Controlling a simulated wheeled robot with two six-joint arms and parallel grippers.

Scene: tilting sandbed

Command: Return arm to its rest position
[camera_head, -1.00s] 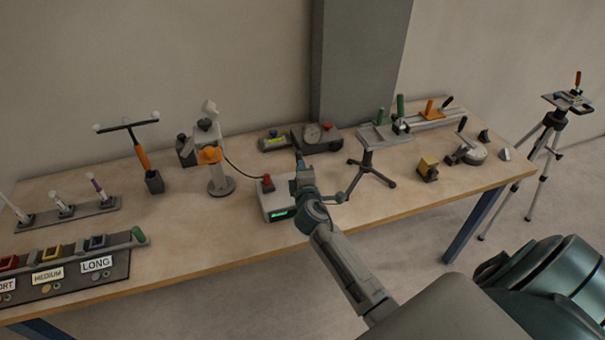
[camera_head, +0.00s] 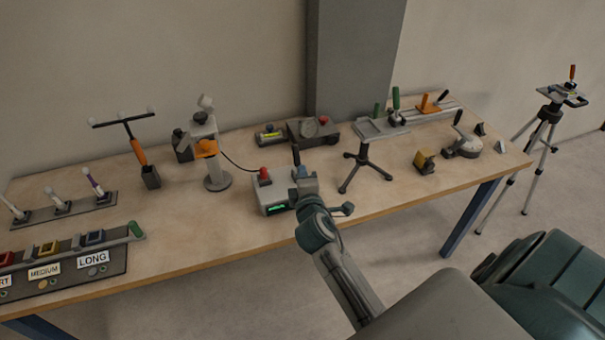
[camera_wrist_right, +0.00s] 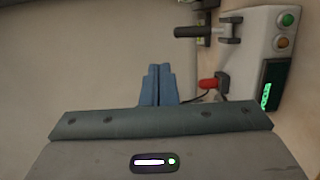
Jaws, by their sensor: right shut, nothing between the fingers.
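My right arm (camera_head: 345,280) reaches up from the lower right of the head view to the front of the workbench. My right gripper (camera_head: 297,158) points away over the bench, just right of a grey control box (camera_head: 274,198) with a red knob and a green display. In the right wrist view my right gripper (camera_wrist_right: 158,72) has its two blue fingers together with nothing between them. The box (camera_wrist_right: 262,50) shows at the right of that view, apart from the fingers, with a red knob (camera_wrist_right: 208,83) near them. My left gripper is not in view.
A tall tripod (camera_head: 545,125) stands beyond the bench's right end.

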